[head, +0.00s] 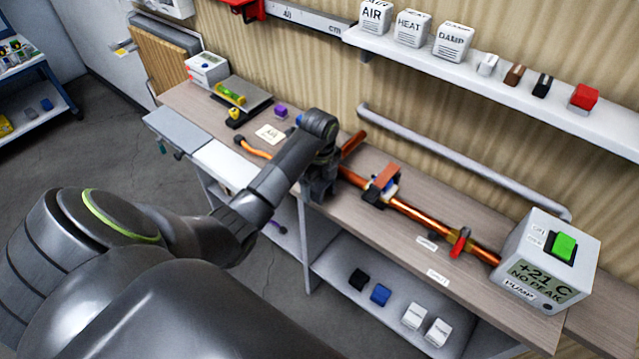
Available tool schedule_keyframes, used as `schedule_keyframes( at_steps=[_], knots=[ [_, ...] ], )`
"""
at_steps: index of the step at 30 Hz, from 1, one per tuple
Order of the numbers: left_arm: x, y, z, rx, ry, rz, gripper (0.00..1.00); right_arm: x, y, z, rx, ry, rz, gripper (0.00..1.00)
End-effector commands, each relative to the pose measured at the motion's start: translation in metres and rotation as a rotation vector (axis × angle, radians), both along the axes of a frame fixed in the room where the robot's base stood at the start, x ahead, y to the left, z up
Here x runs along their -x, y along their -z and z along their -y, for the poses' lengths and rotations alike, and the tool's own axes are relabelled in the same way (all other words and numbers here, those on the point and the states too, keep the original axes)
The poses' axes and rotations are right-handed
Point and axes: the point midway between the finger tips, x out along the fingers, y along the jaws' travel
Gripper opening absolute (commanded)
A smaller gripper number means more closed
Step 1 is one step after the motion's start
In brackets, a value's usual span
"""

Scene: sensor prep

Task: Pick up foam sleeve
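I cannot tell for certain which thing is the foam sleeve. Small pieces stand on the wall shelf: a white one (487,64), a brown one (514,75), a black one (542,86) and a red one (584,96). A black block (358,279) and a blue block (381,294) lie on the lower shelf. My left gripper (318,190) points down at the bench near the left end of the copper pipe (415,213). Its fingertips are too dark and covered to read. My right gripper is out of view.
A pump box (535,262) reading +21 C stands at the pipe's right end. A red valve (460,242) and a reddish clamp-like piece (386,177) sit along the pipe. A grey rail (460,152) runs along the wall. The floor (262,285) before the bench is clear.

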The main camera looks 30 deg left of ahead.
Motion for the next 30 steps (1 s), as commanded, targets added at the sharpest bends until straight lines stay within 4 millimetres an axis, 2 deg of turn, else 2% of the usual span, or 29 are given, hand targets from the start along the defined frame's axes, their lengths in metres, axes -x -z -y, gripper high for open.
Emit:
schedule_keyframes(
  at_steps=[1,10,17,20,23,26,27,28,30],
  knots=[
    [0.000,0.000,0.000,0.000,0.000,0.000,0.71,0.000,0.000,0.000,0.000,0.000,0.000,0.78],
    [0.000,-0.001,0.000,-0.001,0.000,0.000,0.33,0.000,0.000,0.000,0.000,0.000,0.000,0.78],
    [0.000,-0.002,0.000,-0.001,0.000,0.001,0.32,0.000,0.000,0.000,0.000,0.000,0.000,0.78],
    [-0.001,-0.008,-0.001,-0.001,0.000,0.003,0.32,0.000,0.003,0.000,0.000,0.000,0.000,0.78],
    [-0.002,-0.023,-0.001,-0.003,0.002,0.008,0.32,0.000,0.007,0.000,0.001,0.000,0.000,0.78],
    [-0.002,-0.046,-0.001,-0.003,0.002,0.009,0.32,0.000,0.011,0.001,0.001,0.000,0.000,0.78],
    [-0.001,-0.057,-0.001,-0.004,0.001,0.007,0.32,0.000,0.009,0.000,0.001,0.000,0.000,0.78],
    [0.000,-0.065,-0.001,-0.002,0.000,0.001,0.32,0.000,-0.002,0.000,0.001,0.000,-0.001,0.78],
    [0.000,-0.074,0.000,-0.001,-0.001,0.001,0.32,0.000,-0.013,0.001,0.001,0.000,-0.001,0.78]
  ],
)
